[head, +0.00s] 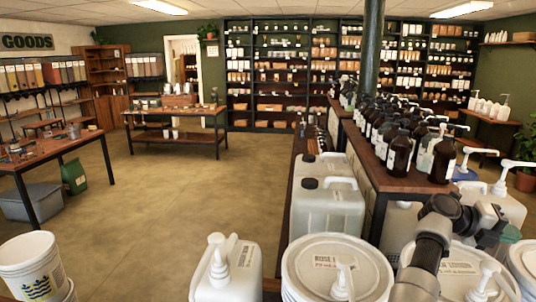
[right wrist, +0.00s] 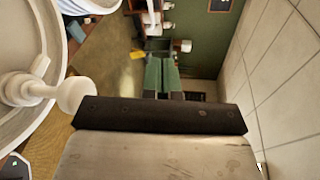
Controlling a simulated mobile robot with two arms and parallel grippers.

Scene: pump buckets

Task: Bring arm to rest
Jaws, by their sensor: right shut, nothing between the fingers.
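My right arm (head: 433,245) rises at the lower right of the head view, among the white pump containers. In the right wrist view the green fingers of my right gripper (right wrist: 161,62) lie together beyond a dark bar, with nothing between them. A white pump head (right wrist: 45,90) on a round lid is close on the left of that view; I see no contact with the fingers. My left arm and gripper are not in view.
Lidded white buckets (head: 338,262) and a white jug (head: 226,270) stand close in front. Brown pump bottles (head: 400,153) line the wooden counter on the right. A stacked bucket (head: 30,262) is at lower left. The middle floor (head: 190,190) is clear.

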